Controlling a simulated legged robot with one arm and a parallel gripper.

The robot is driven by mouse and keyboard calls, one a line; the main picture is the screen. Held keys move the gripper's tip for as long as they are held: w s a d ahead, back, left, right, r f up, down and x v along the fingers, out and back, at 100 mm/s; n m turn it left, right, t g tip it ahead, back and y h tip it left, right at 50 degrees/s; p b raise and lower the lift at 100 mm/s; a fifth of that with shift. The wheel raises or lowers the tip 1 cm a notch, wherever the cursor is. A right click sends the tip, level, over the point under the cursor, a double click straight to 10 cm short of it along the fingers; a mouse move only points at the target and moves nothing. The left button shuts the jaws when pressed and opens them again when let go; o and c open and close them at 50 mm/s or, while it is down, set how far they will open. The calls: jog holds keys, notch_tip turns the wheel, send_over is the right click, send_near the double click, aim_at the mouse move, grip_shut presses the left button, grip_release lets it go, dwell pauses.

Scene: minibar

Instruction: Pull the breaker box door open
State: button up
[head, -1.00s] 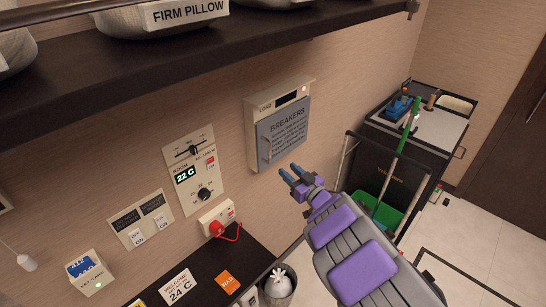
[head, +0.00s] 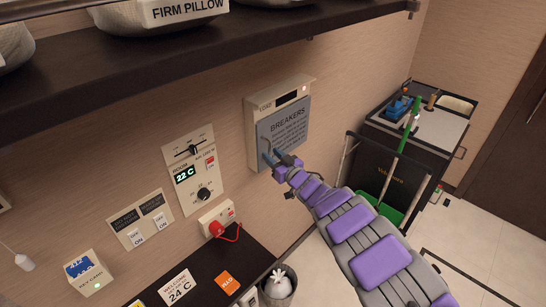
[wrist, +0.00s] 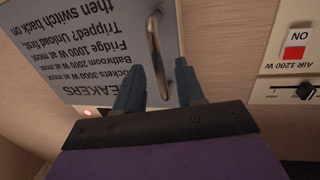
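The breaker box (head: 252,118) is on the wall, with a grey door (head: 290,125) marked BREAKERS. The door looks shut. Its upright bar handle (wrist: 153,40) is near the door's edge in the wrist view, and my gripper partly covers it in the head view. My gripper (head: 270,154) is at the lower left of the door. In the wrist view my gripper (wrist: 157,68) has its fingers apart, one on each side of the handle. I see a gap between the handle and each finger. I cannot tell how deep the handle sits between them.
A thermostat panel (head: 195,170) and a socket with a red plug (head: 217,228) are left of the box. A dark shelf (head: 200,55) overhangs above. A dark counter (head: 215,270) lies below.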

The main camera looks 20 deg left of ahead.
jog(key=shift+w+a, duration=0.1)
grip_shut()
dwell(0.4)
dwell(0.3)
